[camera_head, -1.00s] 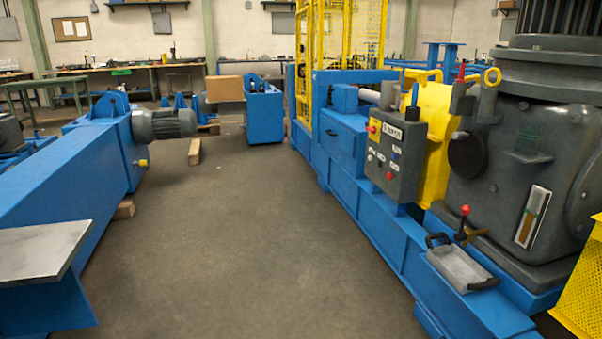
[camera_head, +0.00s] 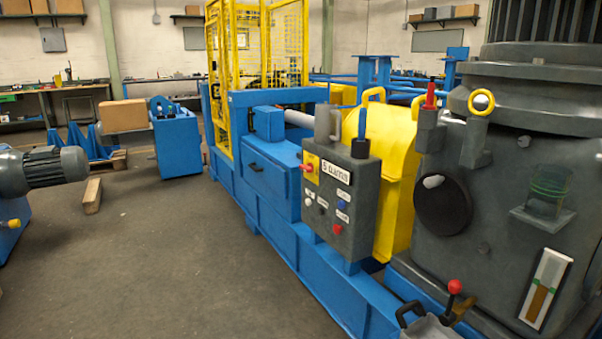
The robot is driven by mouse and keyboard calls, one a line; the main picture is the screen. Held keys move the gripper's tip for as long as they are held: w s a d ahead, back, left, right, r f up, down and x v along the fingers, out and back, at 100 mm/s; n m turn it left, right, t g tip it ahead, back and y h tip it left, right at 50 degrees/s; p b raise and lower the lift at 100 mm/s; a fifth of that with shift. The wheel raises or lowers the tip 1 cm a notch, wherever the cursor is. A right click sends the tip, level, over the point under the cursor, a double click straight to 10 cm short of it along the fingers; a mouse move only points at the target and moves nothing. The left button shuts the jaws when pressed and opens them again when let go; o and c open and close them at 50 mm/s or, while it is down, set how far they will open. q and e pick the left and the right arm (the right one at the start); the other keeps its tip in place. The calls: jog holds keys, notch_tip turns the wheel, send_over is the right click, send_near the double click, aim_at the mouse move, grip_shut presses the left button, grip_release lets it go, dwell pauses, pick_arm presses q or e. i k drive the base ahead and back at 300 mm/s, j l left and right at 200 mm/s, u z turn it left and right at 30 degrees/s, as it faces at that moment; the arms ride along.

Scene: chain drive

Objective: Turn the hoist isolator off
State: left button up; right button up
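A grey control box (camera_head: 346,228) stands on the blue machine frame in the middle of the head view. At its upper left is a red knob (camera_head: 307,169) on a yellow plate, which looks like an isolator switch. Its exact setting is too small to tell. I cannot read a hoist label on it. Beside it is a white label plate (camera_head: 335,172).
A grey gearbox (camera_head: 500,205) with a red-knobbed lever (camera_head: 455,287) stands at right. A yellow guard (camera_head: 401,180) sits behind the box. A yellow cage (camera_head: 222,75) stands further back. A grey motor (camera_head: 45,170) is at far left.

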aim_at(309, 168)
jog(key=i+j+z, duration=0.1)
jog(key=z, duration=0.3)
jog(key=i+j+z, duration=0.1)
jog(key=j+z, duration=0.3)
jog(key=i+j+z, duration=0.2)
jog(key=j, duration=0.3)
jog(key=j+z, duration=0.25)
jog(key=j, duration=0.25)
jog(key=j+z, duration=0.1)
jog(key=j, duration=1.05)
